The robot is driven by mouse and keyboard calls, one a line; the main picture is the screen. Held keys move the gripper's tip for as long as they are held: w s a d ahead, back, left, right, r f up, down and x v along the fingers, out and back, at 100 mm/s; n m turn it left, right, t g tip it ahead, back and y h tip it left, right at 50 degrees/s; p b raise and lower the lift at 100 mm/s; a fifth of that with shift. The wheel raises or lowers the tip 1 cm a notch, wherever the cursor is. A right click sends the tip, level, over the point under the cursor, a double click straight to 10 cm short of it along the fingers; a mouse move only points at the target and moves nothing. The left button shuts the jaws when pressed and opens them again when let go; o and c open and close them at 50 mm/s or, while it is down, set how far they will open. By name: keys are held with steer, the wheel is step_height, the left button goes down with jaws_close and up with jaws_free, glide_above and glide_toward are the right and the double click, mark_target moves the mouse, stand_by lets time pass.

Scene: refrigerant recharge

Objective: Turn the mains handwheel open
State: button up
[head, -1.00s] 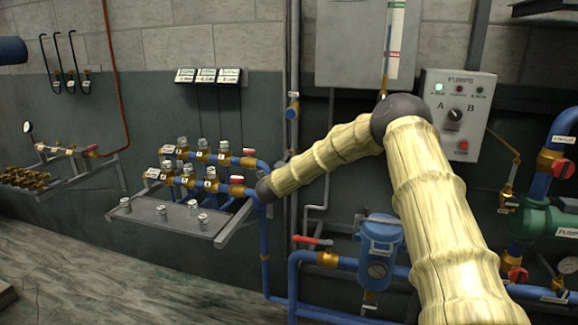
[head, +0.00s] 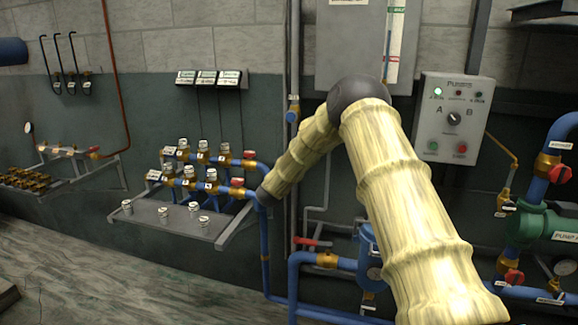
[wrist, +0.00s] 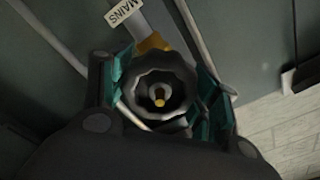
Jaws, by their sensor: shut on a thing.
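The dark, scalloped mains handwheel (wrist: 160,66) faces the wrist camera. It has a pale hub and a brass stem tip at its centre. A white "MAINS" tag (wrist: 123,11) sits above it in the wrist view, and brass shows behind its upper rim. My gripper (wrist: 162,97) is shut on the handwheel, with one teal-padded finger on each side of the rim. In the head view I make out neither the handwheel nor my gripper; only my pale, sleeved arm shows.
A rack of blue pipes and brass valves (head: 205,182) stands left of my arm above a grey shelf (head: 165,232). A control box (head: 453,117) is on the wall to the right. A green pump (head: 535,226) and pipework stand at the right. My forearm partly covers a blue filter (head: 367,245).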

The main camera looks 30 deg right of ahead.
steer(key=n+p, duration=0.1)
steer(key=n, duration=0.3)
steer(key=shift+f+n, duration=0.1)
steer(key=shift+n, duration=0.2)
steer(key=n+p, duration=0.2)
steer(key=n, duration=0.2)
steer(key=shift+s+n, duration=0.1)
steer(key=shift+n, duration=0.2)
steer(key=n+p, duration=0.1)
steer(key=n, duration=0.3)
steer(key=shift+f+n, duration=0.15)
steer(key=shift+n, duration=0.15)
steer(key=shift+s+n, duration=0.1)
steer(key=shift+n, duration=1.7)
steer(key=shift+f, duration=0.1)
steer(key=o, duration=1)
steer(key=shift+d, duration=0.15)
steer(key=shift+o, duration=0.2)
steer(key=shift+r, duration=0.25)
